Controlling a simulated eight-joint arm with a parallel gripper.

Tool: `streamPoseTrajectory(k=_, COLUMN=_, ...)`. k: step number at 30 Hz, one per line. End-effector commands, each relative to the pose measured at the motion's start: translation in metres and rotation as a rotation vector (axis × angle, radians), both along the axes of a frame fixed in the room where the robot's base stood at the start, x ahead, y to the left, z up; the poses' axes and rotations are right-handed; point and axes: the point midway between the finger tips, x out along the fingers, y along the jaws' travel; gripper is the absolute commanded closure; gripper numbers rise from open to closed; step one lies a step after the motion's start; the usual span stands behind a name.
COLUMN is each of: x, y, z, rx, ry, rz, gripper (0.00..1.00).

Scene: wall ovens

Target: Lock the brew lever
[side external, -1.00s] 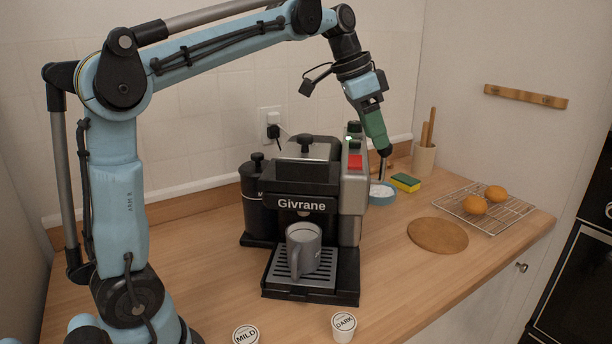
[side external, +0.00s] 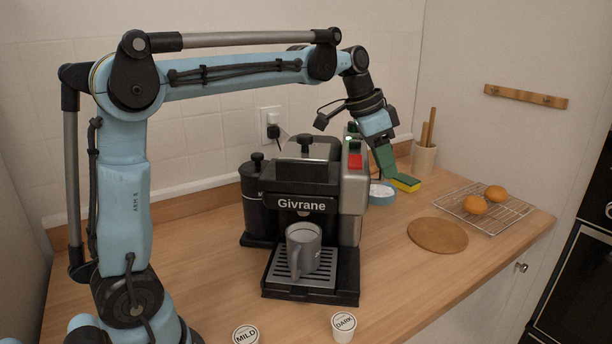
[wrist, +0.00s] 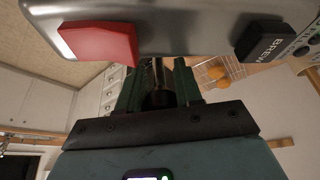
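The coffee machine (side external: 320,180) stands on the wooden counter. On its right-hand housing are a red part (side external: 355,161) and a small green light (side external: 350,139). The wrist view shows the red part (wrist: 100,42) and a black piece marked BREW (wrist: 262,42). My gripper (side external: 387,171) points down beside the machine's right side. In the wrist view its green fingers stand apart on either side of a dark rounded knob (wrist: 158,99) with a thin metal rod, probably the brew lever. I cannot tell whether they press on it. The side view hides the lever behind my gripper.
A grey mug (side external: 303,250) stands on the drip tray. A round board (side external: 437,236) and a rack (side external: 512,214) lie farther right. Two pods are at the counter's front.

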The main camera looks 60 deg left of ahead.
Motion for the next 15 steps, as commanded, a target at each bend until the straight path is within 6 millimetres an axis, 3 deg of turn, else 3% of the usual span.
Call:
streamPoseTrajectory(k=1, x=0.0, y=0.0, z=0.0001, rx=0.0, ry=0.0, rz=0.0, gripper=0.75)
streamPoseTrajectory(k=6, x=-0.0001, y=0.0, z=0.0002, rx=0.0, ry=0.0, rz=0.0, gripper=1.0)
streamPoseTrajectory(k=15, x=-0.002, y=-0.0027, z=0.0, rx=0.033, ry=-0.026, rz=-0.001, gripper=1.0)
